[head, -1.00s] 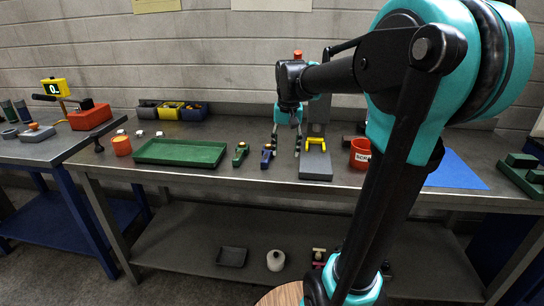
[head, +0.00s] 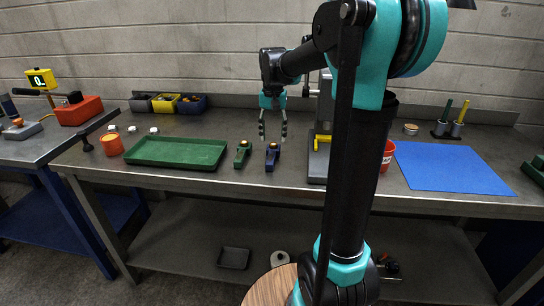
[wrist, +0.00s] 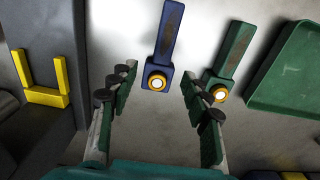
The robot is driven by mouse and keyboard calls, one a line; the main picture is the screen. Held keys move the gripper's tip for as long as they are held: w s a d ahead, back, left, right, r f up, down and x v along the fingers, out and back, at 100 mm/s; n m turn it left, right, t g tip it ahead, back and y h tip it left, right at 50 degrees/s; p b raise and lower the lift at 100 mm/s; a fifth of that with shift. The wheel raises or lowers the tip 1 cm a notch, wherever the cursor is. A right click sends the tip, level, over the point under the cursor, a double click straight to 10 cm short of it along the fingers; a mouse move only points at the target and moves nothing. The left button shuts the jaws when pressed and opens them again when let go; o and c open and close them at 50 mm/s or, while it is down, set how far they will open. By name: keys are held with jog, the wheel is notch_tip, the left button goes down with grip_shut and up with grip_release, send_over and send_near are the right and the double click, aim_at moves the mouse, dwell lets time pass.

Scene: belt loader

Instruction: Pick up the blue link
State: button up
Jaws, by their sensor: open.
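The blue link (head: 272,156) lies on the steel bench, right of a similar green link (head: 243,153). In the wrist view the blue link (wrist: 164,52) is a dark blue bar with a yellow-ringed pale disc at its near end. It shows beyond and between my open, empty fingers, apart from both. My gripper (head: 272,138) hangs above the bench close to the blue link; it also shows in the wrist view (wrist: 160,92). The green link (wrist: 230,62) is near the right finger in the wrist view.
A green tray (head: 177,163) lies left of the links. A grey fixture with a yellow fork (wrist: 46,90) stands on the other side. Small bins (head: 168,103) line the wall. A blue mat (head: 452,178) lies bare at the right.

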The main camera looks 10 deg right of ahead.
aim_at(272, 152)
jog(key=shift+a+f, duration=0.15)
jog(key=shift+f, duration=3.05)
jog(key=shift+c, duration=0.4)
grip_shut()
